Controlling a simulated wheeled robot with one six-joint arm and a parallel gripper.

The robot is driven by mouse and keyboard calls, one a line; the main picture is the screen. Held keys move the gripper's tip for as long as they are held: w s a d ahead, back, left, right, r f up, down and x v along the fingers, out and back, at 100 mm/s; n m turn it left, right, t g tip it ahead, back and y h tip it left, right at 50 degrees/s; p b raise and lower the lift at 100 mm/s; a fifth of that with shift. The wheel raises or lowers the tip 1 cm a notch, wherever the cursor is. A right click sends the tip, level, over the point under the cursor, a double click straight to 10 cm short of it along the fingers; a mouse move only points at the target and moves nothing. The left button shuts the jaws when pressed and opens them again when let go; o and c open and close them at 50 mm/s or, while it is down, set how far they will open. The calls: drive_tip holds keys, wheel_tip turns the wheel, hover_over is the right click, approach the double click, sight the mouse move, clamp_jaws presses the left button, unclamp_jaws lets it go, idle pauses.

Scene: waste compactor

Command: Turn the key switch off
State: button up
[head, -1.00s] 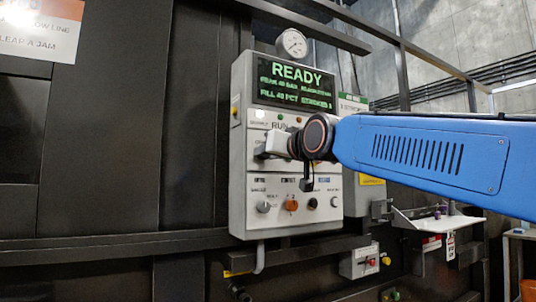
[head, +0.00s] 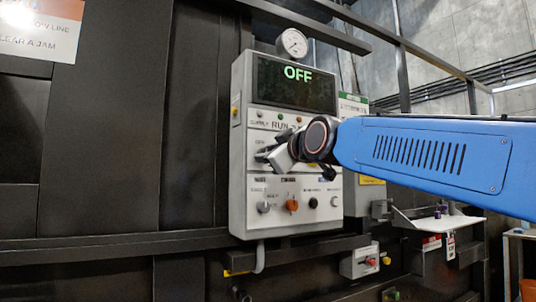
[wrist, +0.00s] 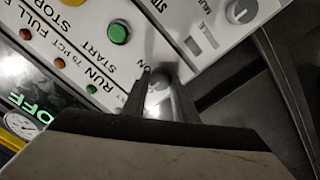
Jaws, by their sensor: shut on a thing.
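The grey control box (head: 240,205) is on the dark machine wall, and its display (head: 294,84) reads OFF. My gripper (head: 264,157) is at the middle of the box front, turned at a tilt. In the wrist view my gripper (wrist: 160,82) has its two fingers closed around the grey key switch (wrist: 159,80), next to the printed ON mark. The fingers and wrist hide most of the switch, and in the head view it cannot be made out.
A green START button (wrist: 118,32) is close to the fingers. A small shelf (head: 440,222) juts out at the right.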

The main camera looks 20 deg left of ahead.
drive_tip(key=shift+n, duration=0.6)
drive_tip(key=o, duration=1.1)
drive_tip(key=shift+c, duration=0.2)
drive_tip(key=shift+d, duration=0.1)
drive_tip(key=v, duration=1.7)
drive_tip(key=shift+s, duration=0.15)
drive_tip(key=shift+d+f, duration=0.1)
drive_tip(key=shift+f, duration=0.05)
